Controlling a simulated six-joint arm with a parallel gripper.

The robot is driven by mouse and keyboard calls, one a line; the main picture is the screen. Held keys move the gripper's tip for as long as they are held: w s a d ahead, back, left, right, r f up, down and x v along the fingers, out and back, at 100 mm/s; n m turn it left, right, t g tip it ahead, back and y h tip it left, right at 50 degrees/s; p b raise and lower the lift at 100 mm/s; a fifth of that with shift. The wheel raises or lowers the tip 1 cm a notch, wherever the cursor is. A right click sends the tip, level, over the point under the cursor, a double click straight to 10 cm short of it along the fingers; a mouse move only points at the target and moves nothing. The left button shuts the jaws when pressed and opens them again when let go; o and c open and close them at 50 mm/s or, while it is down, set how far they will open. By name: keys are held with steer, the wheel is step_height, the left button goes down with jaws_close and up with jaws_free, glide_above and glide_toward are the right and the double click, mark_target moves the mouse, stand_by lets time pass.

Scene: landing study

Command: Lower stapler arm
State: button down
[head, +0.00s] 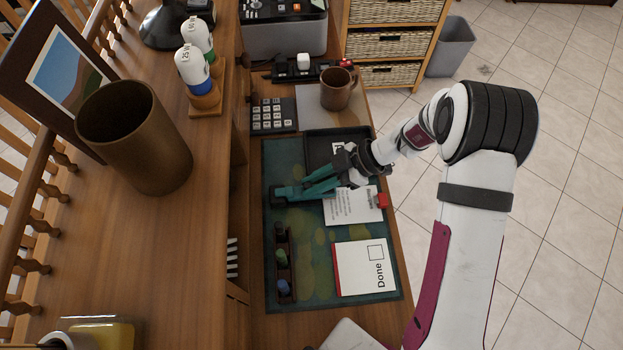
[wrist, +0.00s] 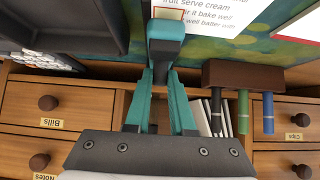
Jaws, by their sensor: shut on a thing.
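The stapler (head: 285,193) is teal with a dark part and stands on the patterned desk mat (head: 310,270), left of a printed sheet. In the wrist view the stapler (wrist: 166,32) shows nearly end-on between the tips of two teal fingers. My gripper (head: 305,189) reaches in from the right with its fingers shut on the stapler; the fingertips of my gripper also show in the wrist view (wrist: 162,75). The fingers hide part of the stapler, so I cannot tell the angle of its arm.
A printed sheet (head: 352,207) lies under my wrist, with a "Done" notepad (head: 364,268) nearer. A dark tray (head: 325,145) and brown mug (head: 338,90) lie beyond. A pen holder (head: 284,265) stands at the mat's left. A raised shelf (head: 150,250) borders the left.

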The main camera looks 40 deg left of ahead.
steer(key=shift+f, duration=0.15)
stand_by(0.4)
steer(key=c, duration=0.8)
jaws_free()
steer(key=shift+o, duration=0.2)
steer(key=v, duration=1.6)
steer(key=shift+f, duration=0.15)
